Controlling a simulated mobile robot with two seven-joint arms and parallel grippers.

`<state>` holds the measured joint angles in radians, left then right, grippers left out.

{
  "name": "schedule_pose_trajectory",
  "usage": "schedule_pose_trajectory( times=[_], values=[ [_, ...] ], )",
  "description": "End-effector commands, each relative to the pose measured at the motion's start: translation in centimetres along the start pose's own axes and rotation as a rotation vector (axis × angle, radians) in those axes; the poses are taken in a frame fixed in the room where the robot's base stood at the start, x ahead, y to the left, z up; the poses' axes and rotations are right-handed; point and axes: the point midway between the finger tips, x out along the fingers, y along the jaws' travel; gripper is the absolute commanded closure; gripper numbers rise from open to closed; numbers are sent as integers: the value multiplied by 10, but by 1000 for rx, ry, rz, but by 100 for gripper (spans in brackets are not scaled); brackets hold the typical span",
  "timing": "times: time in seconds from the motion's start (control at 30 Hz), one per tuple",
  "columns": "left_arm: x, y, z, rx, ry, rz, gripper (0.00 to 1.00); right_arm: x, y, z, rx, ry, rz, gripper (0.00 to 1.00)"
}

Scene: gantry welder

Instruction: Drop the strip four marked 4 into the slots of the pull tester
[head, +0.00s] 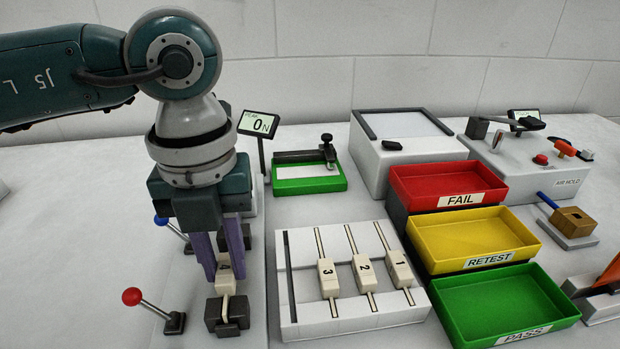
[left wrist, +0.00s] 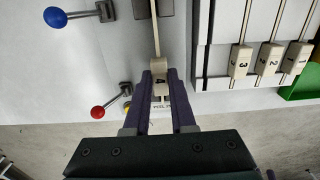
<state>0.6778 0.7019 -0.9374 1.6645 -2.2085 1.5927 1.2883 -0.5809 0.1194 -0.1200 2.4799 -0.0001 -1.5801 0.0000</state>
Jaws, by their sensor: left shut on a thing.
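My left gripper (head: 230,268) points down over the pull tester, its purple fingers shut on strip four (head: 225,286), a thin strip with a pale block marked 4. In the left wrist view the gripper (left wrist: 160,82) grips the block of strip four (left wrist: 160,66), and the thin strip runs up to a dark clamp block (left wrist: 153,8). The pull tester has a near dark slotted block (head: 227,317), where the strip's near end meets it. Whether the ends sit down in the slots I cannot tell.
A red-knobbed lever (head: 132,297) and a blue-knobbed lever (head: 162,220) stand left of the tester. Its display (head: 258,123) reads 0 N. A white rack (head: 300,312) holds strips 3, 2 and 1 close on the right. FAIL, RETEST and PASS trays (head: 505,310) stand beyond.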

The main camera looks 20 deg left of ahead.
Motion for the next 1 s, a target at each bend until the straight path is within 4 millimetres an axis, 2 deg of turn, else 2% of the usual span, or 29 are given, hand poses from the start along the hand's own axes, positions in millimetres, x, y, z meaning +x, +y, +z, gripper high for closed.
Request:
schedule_pose_trajectory(
  times=[0.3,0.33,0.63,0.87,1.0],
  values=[
    [0,0,0,0,0,0,100,-1,0,-1,2,1,-2,50],
    [0,0,0,0,0,0,76,-1,0,-1,2,1,-2,50],
    [0,0,0,0,0,0,42,-1,0,-1,2,1,-1,50],
    [0,0,0,0,0,0,42,-1,0,-1,1,1,-1,50],
    [-10,-1,1,-1,-3,-2,42,-2,0,-1,1,1,-1,50]
  ],
)
